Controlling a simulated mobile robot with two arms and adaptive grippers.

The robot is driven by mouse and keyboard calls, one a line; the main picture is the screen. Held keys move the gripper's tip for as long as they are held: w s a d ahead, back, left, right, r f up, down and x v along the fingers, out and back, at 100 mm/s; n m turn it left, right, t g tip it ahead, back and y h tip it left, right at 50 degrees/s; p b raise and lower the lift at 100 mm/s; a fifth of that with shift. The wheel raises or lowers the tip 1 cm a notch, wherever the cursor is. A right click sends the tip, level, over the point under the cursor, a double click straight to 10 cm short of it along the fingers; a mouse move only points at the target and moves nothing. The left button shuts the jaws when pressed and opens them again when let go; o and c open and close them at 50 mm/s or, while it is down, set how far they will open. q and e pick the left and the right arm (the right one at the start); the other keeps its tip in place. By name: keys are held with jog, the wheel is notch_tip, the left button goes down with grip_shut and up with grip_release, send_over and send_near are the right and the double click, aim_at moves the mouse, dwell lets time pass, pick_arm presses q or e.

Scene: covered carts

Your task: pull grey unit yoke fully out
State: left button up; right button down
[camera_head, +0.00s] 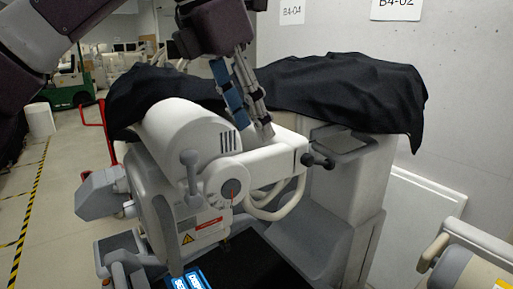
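The grey unit (190,185) is a white and light-grey machine in the middle of the view, partly under a black cover. A pale bar (287,150), which may be its yoke, runs right from the rounded body to a dark knob (318,161). My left gripper (256,129) points down from above. Its fingertips are at or just in front of the bar's top near the rounded body; I cannot tell whether they touch it. The fingers look slightly apart, but whether they hold anything is unclear. My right gripper is not in view.
The black cover (345,92) drapes over the back of the unit. A grey wall (460,110) stands close behind at right. A beige-handled cart part (470,245) is at lower right. A red-framed trolley (100,130) and open floor (65,190) are at left.

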aim_at(264, 149)
pick_arm(q)
jog(key=d+f, duration=0.1)
jog(key=d+f+p, duration=0.1)
jog(key=f, duration=0.1)
jog(key=shift+f, duration=0.2)
jog(key=x, duration=0.1)
jog(key=p+x, duration=0.1)
jog(key=x, duration=0.1)
jog(key=shift+w+a, duration=0.2)
jog(key=shift+w+f, duration=0.1)
jog(key=shift+f, duration=0.05)
jog(key=shift+d, duration=0.1)
jog(key=shift+c, duration=1.4)
grip_shut()
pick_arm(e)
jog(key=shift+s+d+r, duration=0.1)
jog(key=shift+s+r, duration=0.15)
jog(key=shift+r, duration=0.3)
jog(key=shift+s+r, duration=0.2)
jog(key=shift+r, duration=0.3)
